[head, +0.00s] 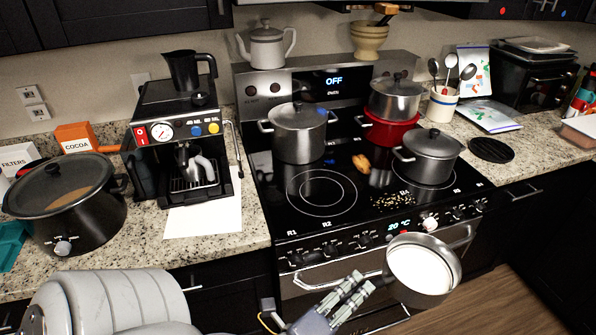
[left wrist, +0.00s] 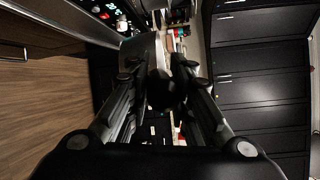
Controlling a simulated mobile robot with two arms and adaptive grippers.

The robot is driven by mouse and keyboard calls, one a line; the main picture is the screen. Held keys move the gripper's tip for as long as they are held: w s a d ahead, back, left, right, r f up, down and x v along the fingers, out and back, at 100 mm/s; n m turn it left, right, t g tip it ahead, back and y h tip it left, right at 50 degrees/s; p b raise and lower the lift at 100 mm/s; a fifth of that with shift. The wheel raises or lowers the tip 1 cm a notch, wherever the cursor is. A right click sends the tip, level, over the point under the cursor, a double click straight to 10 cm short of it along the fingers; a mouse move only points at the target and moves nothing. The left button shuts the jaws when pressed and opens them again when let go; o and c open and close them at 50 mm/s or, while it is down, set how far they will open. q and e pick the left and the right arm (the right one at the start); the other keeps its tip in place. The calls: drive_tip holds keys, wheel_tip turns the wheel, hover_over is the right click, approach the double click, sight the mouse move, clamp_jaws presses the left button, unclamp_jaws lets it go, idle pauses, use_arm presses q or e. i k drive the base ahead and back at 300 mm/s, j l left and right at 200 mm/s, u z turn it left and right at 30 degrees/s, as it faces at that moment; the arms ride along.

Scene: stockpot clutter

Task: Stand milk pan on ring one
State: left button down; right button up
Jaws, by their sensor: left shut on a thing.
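The milk pan (head: 423,268) is a light metal pan with a dark handle, held upright in the air in front of the cooker. My left gripper (head: 372,283) is shut on its handle. The black glass hob (head: 262,190) has a bare marked ring (head: 321,192) at front left. I cannot tell from the labels which ring is ring one. My right gripper is not in view.
A lidded stockpot (head: 299,132) stands behind the bare ring. A lidded grey pot (head: 429,158) covers the front right ring. Behind it a steel pot (head: 396,98) sits on a red pot (head: 388,131). Small crumbs (head: 394,200) and an orange-brown scrap (head: 361,163) lie between the front rings.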

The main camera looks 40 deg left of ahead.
sight(304, 204)
drive_tip(key=k+j+z, duration=0.1)
drive_tip(key=k+j, duration=0.15)
drive_tip(key=k, duration=0.25)
drive_tip(key=k+j, duration=0.2)
drive_tip(key=k, duration=0.35)
drive_tip(key=i+j, duration=0.4)
drive_tip(key=l+z, duration=0.05)
